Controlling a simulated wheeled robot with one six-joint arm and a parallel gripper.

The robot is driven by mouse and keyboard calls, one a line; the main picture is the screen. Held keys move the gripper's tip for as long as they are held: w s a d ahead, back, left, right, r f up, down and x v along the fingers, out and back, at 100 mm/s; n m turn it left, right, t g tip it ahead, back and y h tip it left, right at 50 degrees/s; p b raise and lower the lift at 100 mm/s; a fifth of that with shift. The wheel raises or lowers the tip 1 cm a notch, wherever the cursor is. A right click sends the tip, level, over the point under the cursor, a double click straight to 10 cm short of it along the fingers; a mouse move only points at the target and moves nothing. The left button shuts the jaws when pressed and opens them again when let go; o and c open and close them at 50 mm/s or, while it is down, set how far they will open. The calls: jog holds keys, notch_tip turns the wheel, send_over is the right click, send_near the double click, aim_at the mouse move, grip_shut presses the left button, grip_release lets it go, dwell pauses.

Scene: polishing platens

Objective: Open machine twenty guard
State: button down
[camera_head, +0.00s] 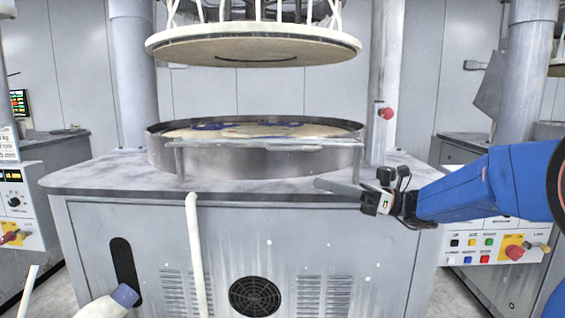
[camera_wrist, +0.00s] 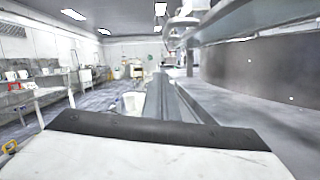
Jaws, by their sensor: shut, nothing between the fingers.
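The machine guard (camera_head: 265,145) is a low, greyish piece with a flat top edge, standing across the front of the round platen basin (camera_head: 215,162). It looks lowered, with its left end reaching down towards the deck. No machine number is readable. My gripper (camera_head: 320,183) comes in from the right, with its fingers pointing left, just in front of and below the guard's right part, close over the deck's front edge. The gripper is shut and empty. I cannot tell whether it touches anything. In the wrist view, the shut fingers (camera_wrist: 158,92) point straight ahead along the deck.
A round upper plate (camera_head: 250,48) hangs above the basin. A column with a red button (camera_head: 386,113) stands behind the gripper. The grey deck (camera_head: 105,172) is clear on the left. A white pipe (camera_head: 194,250) rises in front of the cabinet. A control panel (camera_head: 485,247) is at right.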

aim_at(287, 147)
jog(key=w+a+r, duration=0.1)
jog(key=a+r, duration=0.5)
jog(key=a, duration=0.3)
jog(key=shift+w+a, duration=0.4)
jog(key=shift+r, duration=0.1)
notch_tip(287, 147, up, 3)
jog(key=shift+r+m, duration=0.1)
jog(key=shift+m, duration=0.8)
